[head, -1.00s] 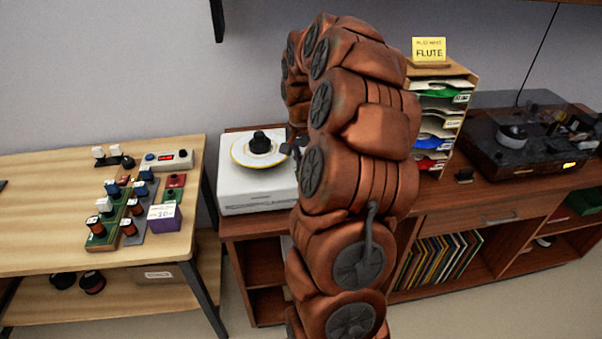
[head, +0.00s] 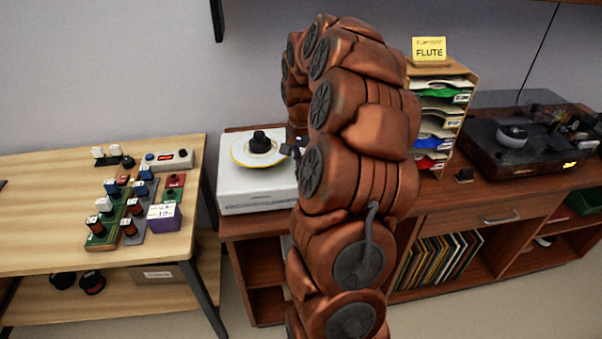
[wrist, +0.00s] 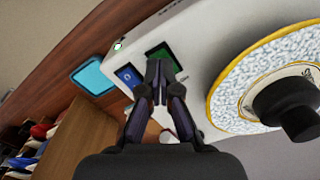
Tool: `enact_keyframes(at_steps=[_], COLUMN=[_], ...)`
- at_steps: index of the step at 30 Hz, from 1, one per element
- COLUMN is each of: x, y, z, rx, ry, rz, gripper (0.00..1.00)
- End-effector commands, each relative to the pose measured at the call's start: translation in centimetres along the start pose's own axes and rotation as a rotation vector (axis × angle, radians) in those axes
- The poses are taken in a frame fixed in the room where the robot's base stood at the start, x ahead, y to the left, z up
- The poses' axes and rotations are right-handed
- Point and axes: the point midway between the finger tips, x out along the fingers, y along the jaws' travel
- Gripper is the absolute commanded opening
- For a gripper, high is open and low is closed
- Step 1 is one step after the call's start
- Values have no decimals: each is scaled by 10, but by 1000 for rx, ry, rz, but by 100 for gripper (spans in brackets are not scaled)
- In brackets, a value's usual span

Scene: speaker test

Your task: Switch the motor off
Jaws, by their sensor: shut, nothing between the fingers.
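A white box-shaped machine (head: 252,197) stands on the brown cabinet, with a yellow-rimmed round plate (head: 257,152) and a black knob (head: 260,142) on top. In the wrist view, the plate (wrist: 275,75) and knob (wrist: 290,106) are at the right. The machine's edge carries a green square button (wrist: 158,54), a blue button (wrist: 128,76) with a white mark, and a small lit green light (wrist: 117,45). My gripper (wrist: 160,78) is shut and empty; its tips overlap the green button's lower edge. I cannot tell whether they touch. In the head view my arm hides most of it.
A light-blue square (wrist: 92,77) lies on the brown top beside the machine. A paper rack (head: 440,125) and a dark turntable (head: 530,140) stand to the right. A wooden table (head: 60,190) with spools and small devices stands to the left.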

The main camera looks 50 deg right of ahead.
Motion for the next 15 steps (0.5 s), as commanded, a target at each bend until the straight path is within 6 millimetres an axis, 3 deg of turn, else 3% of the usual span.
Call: enact_keyframes(at_steps=[15], x=[7], y=[0], z=[0], rx=[0], ry=[0], rz=[0], gripper=[0])
